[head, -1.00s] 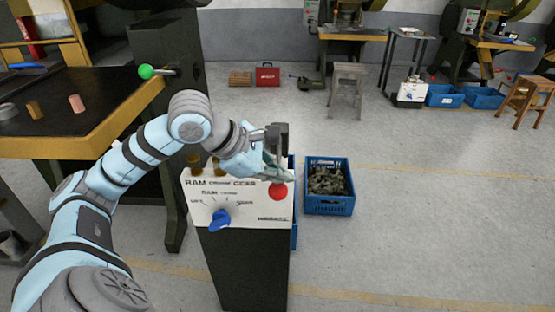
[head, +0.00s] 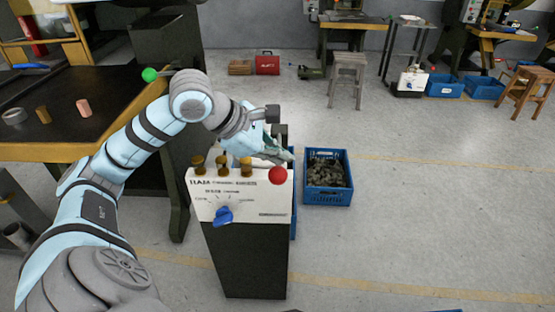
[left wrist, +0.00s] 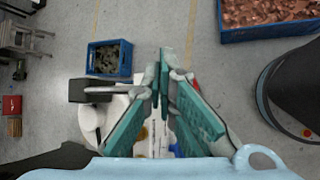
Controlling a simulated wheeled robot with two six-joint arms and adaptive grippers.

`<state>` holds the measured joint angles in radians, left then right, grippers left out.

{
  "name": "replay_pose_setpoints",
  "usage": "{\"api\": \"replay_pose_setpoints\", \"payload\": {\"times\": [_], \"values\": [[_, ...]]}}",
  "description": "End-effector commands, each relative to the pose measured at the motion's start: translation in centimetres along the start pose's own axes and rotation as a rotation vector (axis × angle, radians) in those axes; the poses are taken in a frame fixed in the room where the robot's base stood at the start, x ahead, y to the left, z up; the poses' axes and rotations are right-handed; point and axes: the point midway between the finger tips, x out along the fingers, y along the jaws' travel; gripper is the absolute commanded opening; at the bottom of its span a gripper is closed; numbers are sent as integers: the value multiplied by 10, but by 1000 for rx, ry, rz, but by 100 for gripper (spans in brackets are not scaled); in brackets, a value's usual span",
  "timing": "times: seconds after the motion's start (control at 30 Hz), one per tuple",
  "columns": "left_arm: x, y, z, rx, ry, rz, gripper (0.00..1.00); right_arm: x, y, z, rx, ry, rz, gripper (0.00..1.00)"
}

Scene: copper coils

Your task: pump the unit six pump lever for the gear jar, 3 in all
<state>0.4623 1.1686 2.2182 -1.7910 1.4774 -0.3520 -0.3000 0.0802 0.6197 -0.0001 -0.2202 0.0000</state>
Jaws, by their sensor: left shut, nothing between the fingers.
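A dark pedestal unit (head: 245,260) with a white top panel (head: 262,207) stands at the middle; its small lettering is hard to read. The panel bears a blue knob (head: 223,215), a red ball (head: 278,175) and brass posts (head: 223,164). My left gripper (head: 286,156), with teal fingers, is just behind the red ball. It is shut and empty; its fingertips (left wrist: 165,62) meet in the left wrist view. A black block on a grey rod (left wrist: 90,91), possibly the pump lever, lies left of the fingers, with a white rounded thing (left wrist: 92,122) below. Contact is unclear. I cannot identify the gear jar.
A blue crate of dark parts (head: 327,200) stands on the floor behind the unit. A dark table with a yellow edge (head: 110,125) and a green-balled lever (head: 150,75) are at left. The left wrist view shows a crate of copper pieces (left wrist: 235,35).

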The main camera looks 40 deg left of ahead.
Motion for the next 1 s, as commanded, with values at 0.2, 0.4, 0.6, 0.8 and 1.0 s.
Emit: {"api": "replay_pose_setpoints", "payload": {"times": [0.2, 0.4, 0.6, 0.8, 1.0], "values": [[-6, 4, 5, 0, 0, 0, 0, -9, 2, -1, -1, 0, 1, 40], [-5, 4, 4, 0, -1, 0, 0, -8, 1, 0, 0, 0, 1, 40], [-14, 10, 10, -1, -1, 0, 0, -19, 2, -2, 0, 0, 1, 40], [-29, 20, 22, 0, -2, 0, 0, -40, 4, -4, 0, 0, 1, 40], [-41, 30, 31, 0, -2, 1, 0, -58, 5, -6, 0, 0, 1, 40]]}}
